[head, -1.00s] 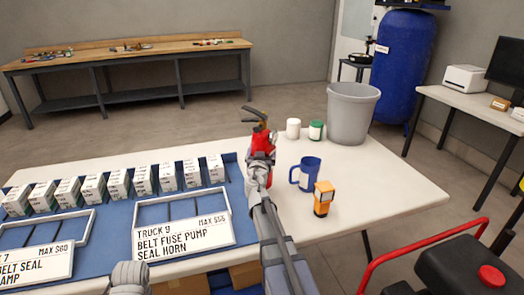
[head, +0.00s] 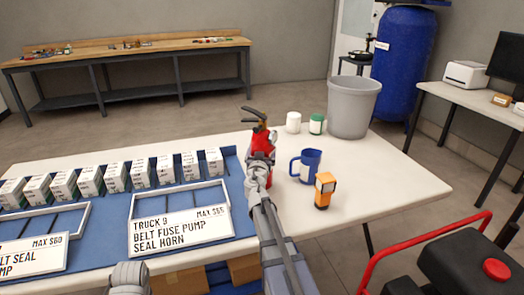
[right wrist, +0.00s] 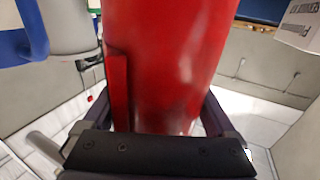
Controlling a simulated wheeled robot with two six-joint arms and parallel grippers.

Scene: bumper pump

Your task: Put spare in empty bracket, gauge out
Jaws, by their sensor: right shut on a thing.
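The red fire extinguisher (head: 260,141), with a dark handle and nozzle on top, is upright at the table. My right gripper (head: 259,172) is shut on its body; the arm hides its lower part, so I cannot tell whether it touches the table. In the right wrist view the red cylinder (right wrist: 170,60) fills the middle, between the dark fingers of the right gripper (right wrist: 168,120). Its gauge is not discernible. No bracket shows in either view. My left gripper is out of view; only a grey part of my left arm shows at the bottom left.
A blue mug (head: 306,166) and an orange-and-black device (head: 324,190) stand right of the extinguisher. White and green-lidded jars (head: 316,124) and a grey bin (head: 353,108) stand behind. Several boxes and signs are on the blue mat (head: 112,228). A red-handled machine (head: 470,262) is at right.

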